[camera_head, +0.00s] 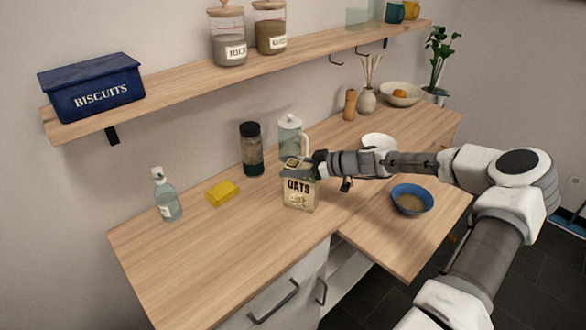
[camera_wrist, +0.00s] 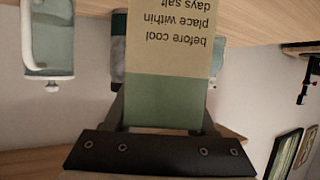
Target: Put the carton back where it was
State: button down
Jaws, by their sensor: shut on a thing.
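The oats carton (camera_head: 300,194) is a beige box with "OATS" on its front, upright over the middle of the wooden counter near the inner corner. My gripper (camera_head: 308,166) is at its upper part, reaching in from the right. In the wrist view, my gripper (camera_wrist: 163,112) has its fingers on either side of the carton (camera_wrist: 168,88), shut on it. The carton's beige and green side with printed text shows upside down there. I cannot tell whether its base touches the counter.
Behind the carton stand a dark-lidded jar (camera_head: 252,150) and a glass jug (camera_head: 290,136). A yellow sponge (camera_head: 222,193) and a bottle (camera_head: 167,197) are to the left. A blue bowl (camera_head: 411,200) is right, under my arm. A shelf (camera_head: 180,92) runs above. The front-left counter is clear.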

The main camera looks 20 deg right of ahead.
jog(key=shift+f+b, duration=0.3)
jog(key=shift+f, duration=0.05)
jog(key=shift+c, duration=1.1)
grip_release()
jog(key=shift+r, duration=0.1)
jog(key=shift+r+p, duration=0.25)
jog(key=shift+p, duration=0.15)
jog(key=b+v, duration=0.1)
jog(key=v, duration=1.1)
jog(key=shift+f, duration=0.2)
